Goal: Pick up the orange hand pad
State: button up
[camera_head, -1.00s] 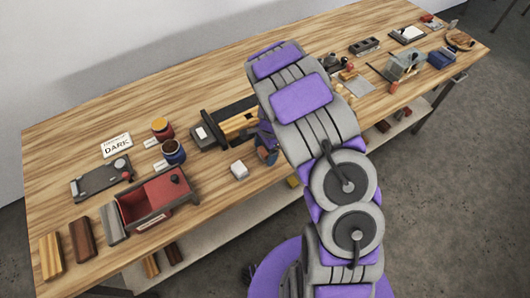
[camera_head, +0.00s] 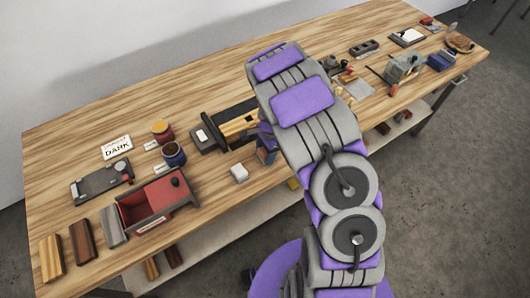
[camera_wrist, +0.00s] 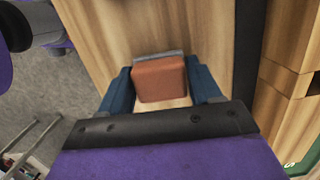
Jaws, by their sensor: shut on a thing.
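The orange hand pad (camera_wrist: 159,80) shows in the wrist view as a brownish-orange block with a grey strip along its far edge. It sits between the two blue fingers of my gripper (camera_wrist: 161,88), which are shut on it. Wooden table surface shows beyond and beside the pad; I cannot tell whether the pad touches it. In the head view my gripper (camera_head: 266,148) is partly hidden by my arm, close to the table's front edge, and the pad is not clearly visible there.
A red open box (camera_head: 150,203), a blue jar (camera_head: 174,154) and a red jar (camera_head: 161,131) are farther left. A grey machine (camera_head: 404,70) stands to the right.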

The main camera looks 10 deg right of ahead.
jog(key=r, duration=0.3)
jog(key=shift+s+p, duration=0.25)
jog(key=shift+p, duration=0.15)
jog(key=s+r+p, duration=0.1)
jog(key=s, duration=1.4)
jog(key=shift+s+d, duration=0.25)
jog(key=shift+d, duration=0.15)
jog(key=shift+r, duration=0.1)
jog(key=o, duration=0.5)
jog(key=shift+c, duration=0.2)
jog(key=c, duration=0.4)
jog(key=shift+o, duration=0.2)
